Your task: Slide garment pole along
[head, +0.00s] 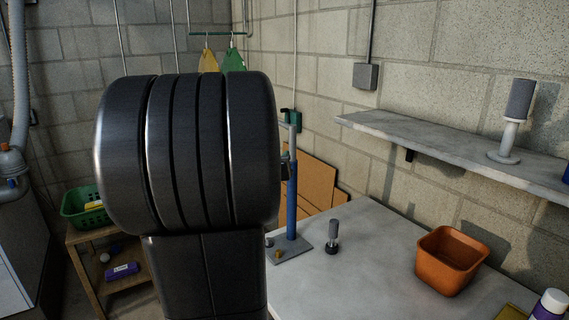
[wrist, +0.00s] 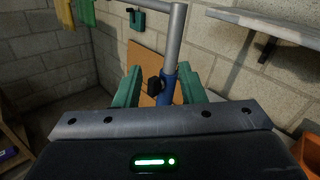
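A green rail (head: 218,34) hangs at the back wall with a yellow cloth (head: 209,60) and a green cloth (head: 234,58) on it. Their lower ends show in the wrist view at top left. Nearer stands an upright post with a blue lower sleeve (head: 291,208), a grey upper tube (wrist: 175,38) and a black knob (wrist: 154,88). I cannot tell for sure which is the garment pole. My gripper (wrist: 170,78) is open, its green fingers on either side of the blue post and knob in the picture. Contact is not visible. My arm hides the gripper in the head view.
The post's base plate (head: 288,249) is on a grey table (head: 350,270) with a small dark-topped object (head: 333,236) and an orange bin (head: 450,262). A wall shelf (head: 440,142) juts out at right. A green basket (head: 84,208) sits on a wooden stand at left.

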